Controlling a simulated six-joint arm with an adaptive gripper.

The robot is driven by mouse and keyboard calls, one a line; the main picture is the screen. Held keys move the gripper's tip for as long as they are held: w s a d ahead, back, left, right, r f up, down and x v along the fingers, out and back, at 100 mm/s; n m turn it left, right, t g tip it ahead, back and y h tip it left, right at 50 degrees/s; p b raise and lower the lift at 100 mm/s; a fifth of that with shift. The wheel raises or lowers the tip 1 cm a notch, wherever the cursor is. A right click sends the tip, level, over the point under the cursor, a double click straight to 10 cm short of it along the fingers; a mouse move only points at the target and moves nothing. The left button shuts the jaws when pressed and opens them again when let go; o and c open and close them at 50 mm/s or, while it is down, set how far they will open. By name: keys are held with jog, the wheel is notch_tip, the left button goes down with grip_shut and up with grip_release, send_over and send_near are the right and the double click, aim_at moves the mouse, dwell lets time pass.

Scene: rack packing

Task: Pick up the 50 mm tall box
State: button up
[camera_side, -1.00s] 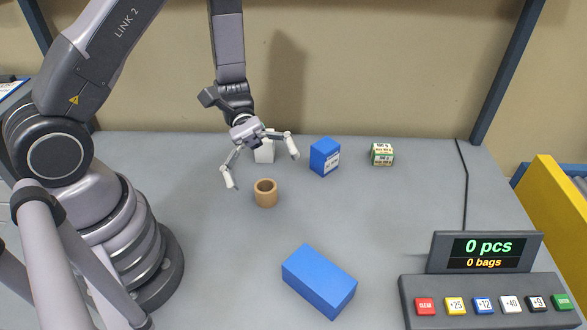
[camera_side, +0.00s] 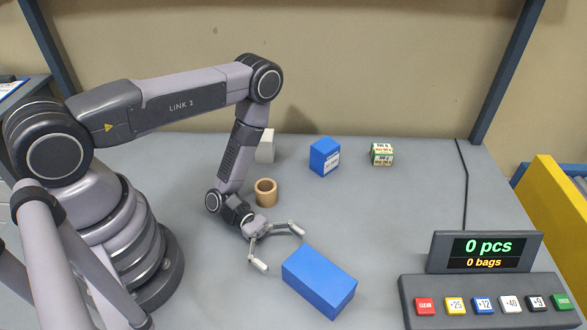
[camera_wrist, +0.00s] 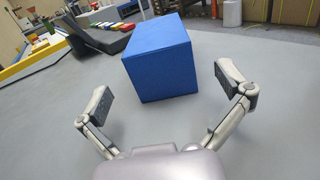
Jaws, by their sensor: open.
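A long blue box (camera_side: 319,282) lies on the grey table at the front middle. It fills the upper middle of the wrist view (camera_wrist: 160,60). My gripper (camera_side: 279,248) is open and empty, low over the table just to the upper left of this box. In the wrist view its two fingers (camera_wrist: 167,92) are spread, with the near end of the box ahead between them. A smaller blue box with a white label (camera_side: 324,157), a whitish box (camera_side: 265,147) and a green and cream labelled box (camera_side: 382,155) stand at the back. The frames do not show which is 50 mm tall.
A tan hollow cylinder (camera_side: 266,193) stands just behind my gripper. A button panel (camera_side: 490,300) with a display reading 0 pcs (camera_side: 486,250) is at the front right. A black cable (camera_side: 464,190) runs along the right. The table between the boxes and panel is clear.

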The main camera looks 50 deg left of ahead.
aim_at(311, 272)
jog(key=shift+w+d+r, duration=0.1)
jog(key=shift+w+d, duration=0.05)
jog(key=shift+d, duration=1.55)
jog(key=shift+w+d, duration=0.15)
jog(key=shift+d, duration=1.5)
jog(key=c, duration=1.2)
